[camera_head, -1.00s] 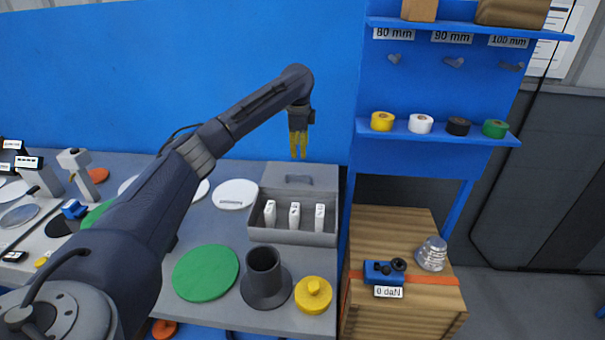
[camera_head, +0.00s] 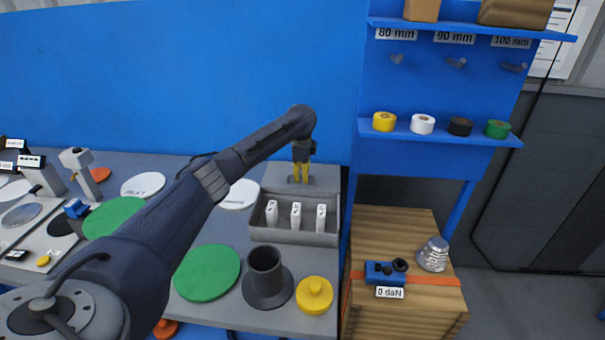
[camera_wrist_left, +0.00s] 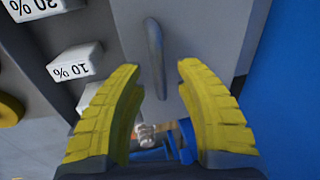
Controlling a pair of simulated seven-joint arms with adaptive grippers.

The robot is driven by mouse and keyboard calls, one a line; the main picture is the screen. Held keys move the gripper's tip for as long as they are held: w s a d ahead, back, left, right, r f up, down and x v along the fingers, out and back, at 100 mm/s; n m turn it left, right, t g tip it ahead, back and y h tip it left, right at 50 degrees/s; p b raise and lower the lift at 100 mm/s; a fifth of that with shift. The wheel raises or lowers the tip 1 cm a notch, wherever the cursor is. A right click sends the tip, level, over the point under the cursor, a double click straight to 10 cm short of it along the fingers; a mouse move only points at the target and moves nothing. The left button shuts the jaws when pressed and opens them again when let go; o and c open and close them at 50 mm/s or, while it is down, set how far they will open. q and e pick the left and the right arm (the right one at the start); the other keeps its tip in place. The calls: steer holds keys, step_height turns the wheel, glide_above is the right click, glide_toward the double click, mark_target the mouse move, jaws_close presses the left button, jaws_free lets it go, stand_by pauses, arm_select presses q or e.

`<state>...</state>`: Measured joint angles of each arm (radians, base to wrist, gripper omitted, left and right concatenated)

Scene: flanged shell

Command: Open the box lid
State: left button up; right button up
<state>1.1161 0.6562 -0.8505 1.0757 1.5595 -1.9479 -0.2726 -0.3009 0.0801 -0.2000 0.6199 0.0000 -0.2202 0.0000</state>
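The grey box (camera_head: 294,238) stands on the table, its inside showing several upright white blocks (camera_head: 296,214). The grey lid panel (camera_head: 272,178) is at the back edge of the box, with a grey handle on it; I cannot tell its exact tilt. My left gripper (camera_head: 300,180) points down at the handle. In the left wrist view, the yellow fingers of the left gripper (camera_wrist_left: 160,72) are spread apart, with the bar handle (camera_wrist_left: 155,55) between and beyond their tips. Contact with the handle does not show. My right gripper is not in view.
A blue shelf (camera_head: 430,137) with tape rolls and a wooden crate (camera_head: 405,225) stand right. The blue wall (camera_head: 180,80) is behind.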

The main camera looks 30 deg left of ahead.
arm_select(q)
jaws_close()
stand_by(0.3)
stand_by(0.4)
